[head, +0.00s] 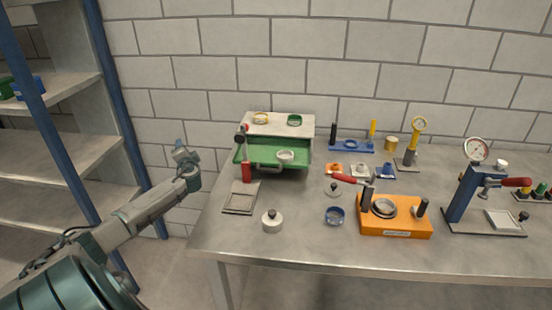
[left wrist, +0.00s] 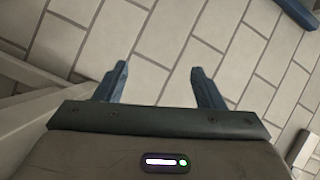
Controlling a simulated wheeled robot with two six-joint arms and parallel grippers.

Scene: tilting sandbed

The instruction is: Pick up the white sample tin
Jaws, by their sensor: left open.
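A small round white tin (head: 285,157) sits at the front of the green tilting sandbed (head: 243,155), towards the right of its tray. It looks like the white sample tin, but it is small in the head view. My left gripper (head: 183,148) is raised left of the table, apart from the sandbed and the tin. In the left wrist view the left gripper (left wrist: 159,68) is open, with nothing between its two blue fingers. The tin is not in the left wrist view. My right gripper is not in view.
A red-handled lever (head: 246,172) stands at the sandbed's left front. An orange press (head: 396,226) stands right. Blue-posted shelves (head: 55,150) stand left.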

